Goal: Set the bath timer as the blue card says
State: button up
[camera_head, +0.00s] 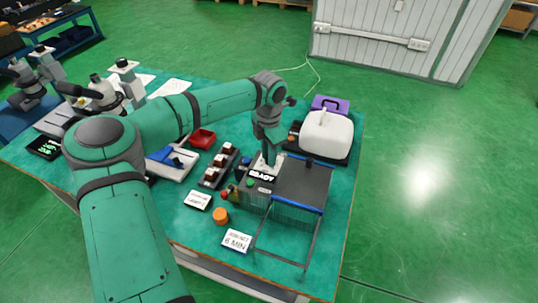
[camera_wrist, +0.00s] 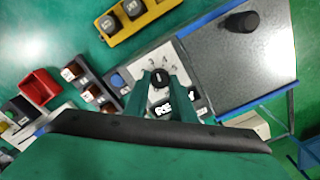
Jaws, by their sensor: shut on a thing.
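The blue-edged card (camera_head: 237,241) lies flat at the front of the bench and reads "6 MIN", with a smaller line above it. The bath timer is a black knob (camera_wrist: 160,77) on a pale dial plate (camera_wrist: 160,62) with small numbers around it. My gripper (camera_wrist: 162,84) has its green fingers closed on the two sides of the knob. In the head view my gripper (camera_head: 267,160) points down at the bath unit, hiding the dial. A display below the knob reads "READY" (camera_head: 262,175), partly covered by a finger in the wrist view. The knob's exact setting is unclear.
The bath's grey lid (camera_head: 303,183) and wire rack stand right of the dial. A second card (camera_head: 198,200), an orange cylinder (camera_head: 220,216), a dark block rack (camera_head: 219,167) and a red tray (camera_head: 202,139) are left. A white rounded machine (camera_head: 326,133) stands behind.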

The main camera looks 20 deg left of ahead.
jog(key=m, duration=0.6)
jog(key=shift+w+r, duration=0.1)
jog(key=shift+w, duration=0.05)
jog(key=m, duration=0.6)
jog(key=shift+m, duration=0.4)
jog(key=m, duration=0.6)
jog(key=shift+d, duration=0.1)
jog(key=m, duration=0.5)
jog(key=shift+m, duration=0.3)
jog(key=o, duration=1.1)
jog(key=shift+c, duration=0.2)
notch_tip(320, 180, up, 11)
